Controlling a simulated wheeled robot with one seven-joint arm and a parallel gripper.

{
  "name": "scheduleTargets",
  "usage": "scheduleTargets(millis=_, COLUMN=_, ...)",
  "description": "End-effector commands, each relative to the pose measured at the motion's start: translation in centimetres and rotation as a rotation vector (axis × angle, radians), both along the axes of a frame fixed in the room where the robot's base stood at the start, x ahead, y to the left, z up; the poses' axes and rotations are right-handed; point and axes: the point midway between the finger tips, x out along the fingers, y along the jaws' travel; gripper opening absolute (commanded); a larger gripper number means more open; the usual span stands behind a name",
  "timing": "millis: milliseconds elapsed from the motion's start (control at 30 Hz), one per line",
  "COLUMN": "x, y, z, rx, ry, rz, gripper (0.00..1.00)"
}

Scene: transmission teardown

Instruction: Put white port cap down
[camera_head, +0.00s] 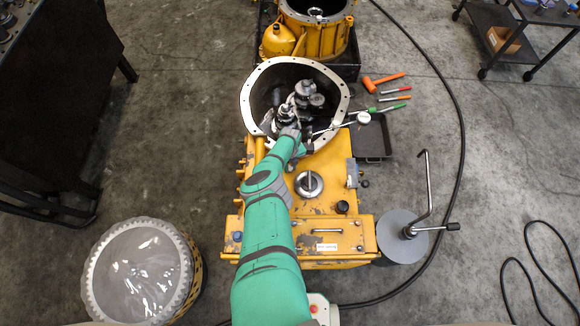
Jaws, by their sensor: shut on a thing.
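My green arm reaches up the middle of the picture to the open bell housing (249,92). My gripper (293,128) is small and dark at the housing's near rim, in front of the gears and shafts (307,92) inside. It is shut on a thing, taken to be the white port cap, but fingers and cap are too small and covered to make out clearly. I cannot tell whether the held thing touches the rim. The yellow transmission case (330,190) lies below and right of the gripper, partly behind my arm.
A second yellow housing (318,38) stands behind. A plastic-covered ring gear (92,272) is lower left. A black cable crosses the open floor right.

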Motion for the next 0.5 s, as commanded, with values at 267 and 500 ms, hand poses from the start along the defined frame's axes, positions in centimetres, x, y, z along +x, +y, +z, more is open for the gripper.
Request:
scheduleTargets(millis=267, x=0.0, y=-0.04, z=-0.02, rx=-0.001, ry=0.0, rz=0.0, gripper=0.4)
scheduleTargets(millis=500, x=-0.04, y=0.03, z=0.14, rx=-0.001, ry=0.0, rz=-0.001, gripper=0.4)
